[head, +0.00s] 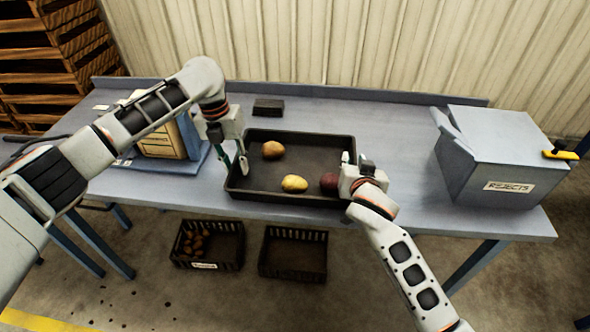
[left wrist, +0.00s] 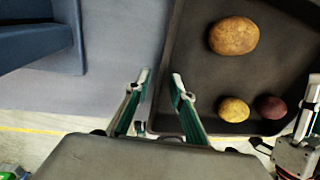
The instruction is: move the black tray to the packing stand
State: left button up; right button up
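The black tray (head: 290,143) lies on the blue-grey table, holding a brown potato (head: 273,150), a yellow potato (head: 294,184) and a dark red potato (head: 329,181). My left gripper (head: 235,162) is at the tray's left wall with its fingers apart. In the left wrist view its fingertips (left wrist: 161,78) stand on either side of that wall, with a gap showing. My right gripper (head: 349,163) is at the tray's right wall; its own body hides most of its fingers. I cannot make out which thing is the packing stand.
A grey bin (head: 495,150) marked REJECTS stands on the table's right. A blue structure with a tan panel (head: 162,143) stands left, behind my left arm. A small dark block (head: 268,106) lies behind the tray. Two black crates (head: 208,262) (head: 293,272) sit on the floor in front.

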pick_arm(q)
jog(key=shift+f, duration=0.25)
pick_arm(e)
jog(key=shift+w+f, duration=0.1)
jog(key=shift+w, duration=0.1)
pick_arm(q)
grip_shut()
pick_arm(e)
grip_shut()
pick_arm(q)
jog(key=shift+r, duration=0.15)
